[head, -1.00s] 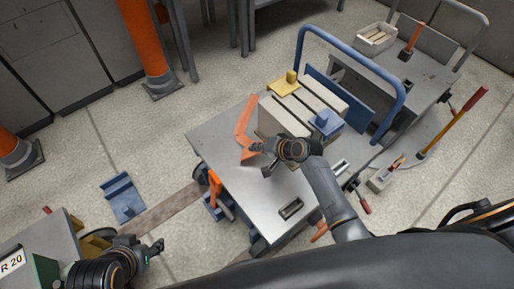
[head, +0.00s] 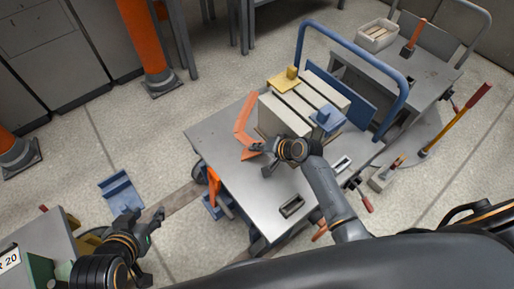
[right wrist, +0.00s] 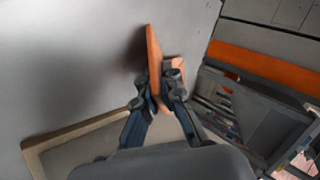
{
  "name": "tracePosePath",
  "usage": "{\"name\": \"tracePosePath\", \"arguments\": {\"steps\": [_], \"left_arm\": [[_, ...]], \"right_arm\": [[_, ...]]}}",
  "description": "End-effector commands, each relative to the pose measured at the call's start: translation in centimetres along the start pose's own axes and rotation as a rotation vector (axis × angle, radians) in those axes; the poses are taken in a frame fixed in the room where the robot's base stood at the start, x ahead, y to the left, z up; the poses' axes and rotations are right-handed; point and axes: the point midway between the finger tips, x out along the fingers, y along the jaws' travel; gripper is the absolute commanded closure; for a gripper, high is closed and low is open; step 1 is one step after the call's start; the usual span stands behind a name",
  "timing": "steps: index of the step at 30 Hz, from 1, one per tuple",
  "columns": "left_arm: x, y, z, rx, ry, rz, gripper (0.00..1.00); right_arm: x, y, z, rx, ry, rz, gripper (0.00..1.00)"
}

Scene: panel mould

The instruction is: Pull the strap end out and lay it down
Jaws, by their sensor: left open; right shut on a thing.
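An orange strap (head: 243,125) lies bent on the grey top of the cart (head: 245,185), beside the pale panels (head: 283,116). My right gripper (head: 257,151) is at the strap's near end, close to the panels. In the right wrist view its fingers (right wrist: 162,98) are shut on the orange strap (right wrist: 153,55), part of which sticks out beyond the fingertips. Whether the held end touches the cart top is hard to tell. My left gripper (head: 156,228) is open and empty, over the floor left of the cart.
A blue push handle (head: 345,42) stands at the cart's back. A yellow block (head: 284,82) and a blue block (head: 325,121) sit on the panels. A blue bracket (head: 121,192) lies on the floor. The cart top's front part is mostly clear.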

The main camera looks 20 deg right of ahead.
Motion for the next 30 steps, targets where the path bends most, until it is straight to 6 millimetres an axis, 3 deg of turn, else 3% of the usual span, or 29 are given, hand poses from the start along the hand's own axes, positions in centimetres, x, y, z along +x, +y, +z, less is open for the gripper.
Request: {"name": "tracePosePath", "arguments": {"steps": [6,7,10,22,30], "left_arm": [[0.0,0.0,0.0,0.0,-0.001,0.0,0.56],[0.0,0.0,0.0,0.0,-0.001,0.0,0.56],[0.0,0.0,0.0,0.0,-0.001,0.0,0.56],[0.0,0.0,0.0,0.0,-0.001,0.0,0.56],[0.0,0.0,0.0,0.0,-0.001,0.0,0.56]], "right_arm": [[0.0,-0.1,0.0,0.0,0.001,-0.001,1.0],[0.0,-0.1,0.0,0.0,0.001,-0.001,0.87],[0.0,-0.1,0.0,0.0,0.001,-0.001,0.67],[-0.5,0.0,0.0,0.0,0.001,0.0,0.67],[-4.7,0.1,0.0,-0.001,0.002,0.0,0.67]]}}
